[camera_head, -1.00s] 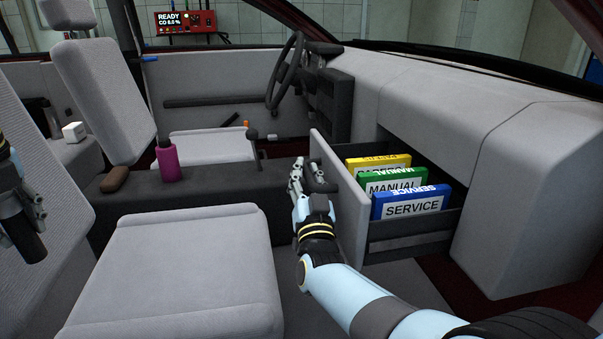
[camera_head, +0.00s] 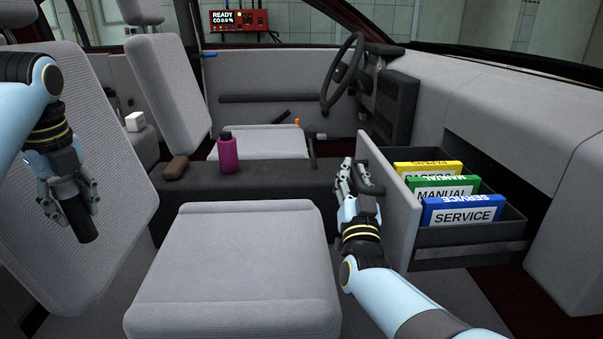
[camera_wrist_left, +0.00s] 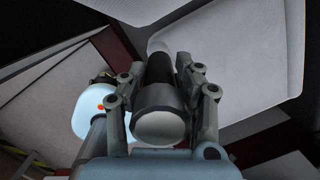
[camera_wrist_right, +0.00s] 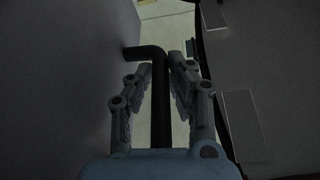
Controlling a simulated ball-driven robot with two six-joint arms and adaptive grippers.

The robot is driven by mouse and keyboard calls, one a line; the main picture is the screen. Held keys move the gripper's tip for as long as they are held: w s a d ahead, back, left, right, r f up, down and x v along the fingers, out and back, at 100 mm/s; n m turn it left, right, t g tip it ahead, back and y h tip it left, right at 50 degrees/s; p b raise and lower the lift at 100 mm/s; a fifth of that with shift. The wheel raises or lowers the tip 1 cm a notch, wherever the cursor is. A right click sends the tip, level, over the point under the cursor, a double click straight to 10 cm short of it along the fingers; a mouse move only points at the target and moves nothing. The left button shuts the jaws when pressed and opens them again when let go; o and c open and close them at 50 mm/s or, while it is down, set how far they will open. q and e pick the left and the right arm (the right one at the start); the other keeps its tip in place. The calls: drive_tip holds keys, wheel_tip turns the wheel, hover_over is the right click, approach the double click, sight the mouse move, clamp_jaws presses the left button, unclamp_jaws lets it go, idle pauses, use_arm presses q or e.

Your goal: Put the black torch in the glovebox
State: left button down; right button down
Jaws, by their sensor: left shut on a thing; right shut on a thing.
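My left gripper (camera_head: 70,202) is shut on the black torch (camera_head: 80,222) and holds it in the air in front of the left seat's backrest. In the left wrist view the torch (camera_wrist_left: 160,98) lies between the two fingers, one pale round end facing the camera. The glovebox (camera_head: 470,256) is pulled out like a drawer at the right, its top open. My right gripper (camera_head: 353,178) is at its front panel, shut on the dark bent handle (camera_head: 375,190). The handle also shows between the fingers in the right wrist view (camera_wrist_right: 158,95).
A yellow (camera_head: 428,169), a green (camera_head: 443,188) and a blue (camera_head: 462,211) booklet stand in the glovebox. A seat cushion (camera_head: 235,265) lies between my arms. A magenta bottle (camera_head: 228,155) and a brown object (camera_head: 176,167) sit on the console behind it.

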drive_tip(key=shift+d, duration=0.2)
drive_tip(key=c, duration=1.5)
unclamp_jaws()
drive_tip(key=shift+a, duration=0.1)
